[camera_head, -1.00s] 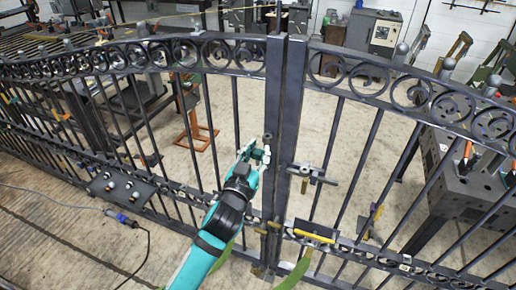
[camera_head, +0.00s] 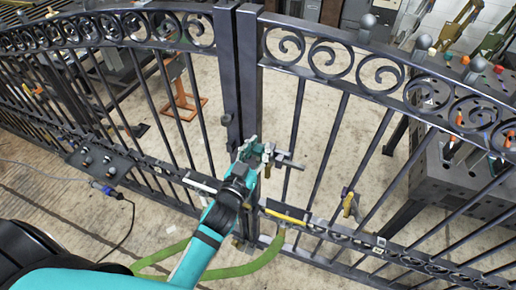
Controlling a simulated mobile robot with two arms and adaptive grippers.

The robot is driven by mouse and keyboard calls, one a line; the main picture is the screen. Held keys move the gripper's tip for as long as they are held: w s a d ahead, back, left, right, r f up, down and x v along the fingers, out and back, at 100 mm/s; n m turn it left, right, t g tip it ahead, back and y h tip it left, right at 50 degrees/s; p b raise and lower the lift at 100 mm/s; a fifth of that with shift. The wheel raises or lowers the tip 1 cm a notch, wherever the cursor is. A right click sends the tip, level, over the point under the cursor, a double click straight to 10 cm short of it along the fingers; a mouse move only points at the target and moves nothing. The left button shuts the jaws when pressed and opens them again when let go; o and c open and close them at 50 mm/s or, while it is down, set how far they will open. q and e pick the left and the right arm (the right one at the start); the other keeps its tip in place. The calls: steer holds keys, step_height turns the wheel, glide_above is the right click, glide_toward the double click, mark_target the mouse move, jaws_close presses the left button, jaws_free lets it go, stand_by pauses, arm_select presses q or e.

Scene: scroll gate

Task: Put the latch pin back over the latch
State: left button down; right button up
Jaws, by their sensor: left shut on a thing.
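The dark metal double gate (camera_head: 330,240) stands closed or nearly closed across the view, its two posts meeting near the middle. The latch (camera_head: 287,160), a small grey metal bar with a crosspiece, sits on the right leaf beside the posts. My left gripper (camera_head: 258,153) is in front of the posts at the latch's left end. It is shut on a small piece that it mostly hides, apparently the latch pin. I cannot tell whether that piece touches the latch. My right gripper is not in view.
A yellow-handled bar (camera_head: 286,217) lies along the gate's lower rail. A green hose-like strip (camera_head: 262,262) loops below my arm. A grey worktable (camera_head: 445,165) and an orange stand (camera_head: 183,100) are behind the gate. A black cable (camera_head: 130,220) lies at left.

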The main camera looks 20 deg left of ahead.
arm_select(q)
steer(key=shift+w+d, duration=0.1)
steer(key=shift+w, duration=0.2)
steer(key=shift+w+f, duration=0.15)
steer(key=shift+w, duration=0.35)
steer(key=shift+w+b, duration=0.25)
steer(key=shift+b, duration=0.1)
steer(key=shift+w+d+f, duration=0.1)
steer(key=shift+w+f, duration=0.05)
steer(key=shift+w, duration=0.45)
steer(key=shift+w+f+b, duration=0.2)
steer(key=shift+w+b, duration=0.2)
steer(key=shift+w, duration=0.3)
steer(key=shift+w+f+b, duration=0.2)
steer(key=shift+w+b, duration=0.25)
steer(key=shift+w, duration=0.2)
steer(key=shift+w+f+b, duration=0.2)
steer(key=shift+w+b, duration=0.2)
steer(key=shift+w, duration=0.3)
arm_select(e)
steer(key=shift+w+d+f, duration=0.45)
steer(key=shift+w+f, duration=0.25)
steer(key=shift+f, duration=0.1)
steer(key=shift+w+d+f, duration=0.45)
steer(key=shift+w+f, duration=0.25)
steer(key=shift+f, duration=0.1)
